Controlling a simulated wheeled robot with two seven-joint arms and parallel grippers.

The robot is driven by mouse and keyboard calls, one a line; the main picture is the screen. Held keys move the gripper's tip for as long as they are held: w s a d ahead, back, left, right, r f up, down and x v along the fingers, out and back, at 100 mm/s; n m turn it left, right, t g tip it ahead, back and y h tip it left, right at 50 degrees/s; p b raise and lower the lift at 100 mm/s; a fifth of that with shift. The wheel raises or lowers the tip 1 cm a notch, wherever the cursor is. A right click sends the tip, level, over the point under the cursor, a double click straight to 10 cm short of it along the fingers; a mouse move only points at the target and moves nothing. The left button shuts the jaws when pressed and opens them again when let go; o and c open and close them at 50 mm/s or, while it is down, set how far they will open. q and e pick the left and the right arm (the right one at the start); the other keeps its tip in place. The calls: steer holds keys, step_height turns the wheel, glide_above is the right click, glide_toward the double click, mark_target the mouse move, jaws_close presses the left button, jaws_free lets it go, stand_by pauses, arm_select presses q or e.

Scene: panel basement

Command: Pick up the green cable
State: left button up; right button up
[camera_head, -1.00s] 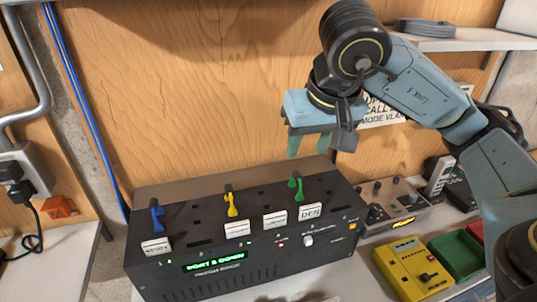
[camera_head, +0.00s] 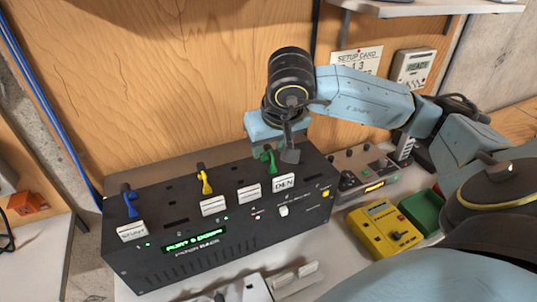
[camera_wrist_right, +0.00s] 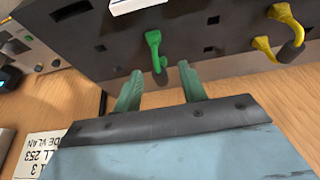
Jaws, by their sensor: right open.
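The green cable (camera_head: 270,159) is plugged into the top of the black device (camera_head: 180,262), behind the white DEN label. In the right wrist view the green cable (camera_wrist_right: 154,48) hangs just beyond my fingertips, roughly in line with the gap between them. My right gripper (camera_wrist_right: 160,82) is open with its two green fingers apart and nothing between them. In the head view my right gripper (camera_head: 265,150) is right above and behind the green cable, its fingers mostly hidden. My left gripper is not in view.
A yellow cable (camera_head: 204,180) and a blue cable (camera_head: 129,201) stand on the same device to the left. A yellow meter (camera_head: 383,231), a green tray (camera_head: 423,211) and a grey unit (camera_head: 365,172) lie to the right. The wooden wall (camera_head: 180,80) is close behind.

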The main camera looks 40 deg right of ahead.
steer(key=shift+w+f, duration=0.3)
steer(key=shift+f, duration=0.35)
jaws_close()
steer(key=shift+r, duration=0.1)
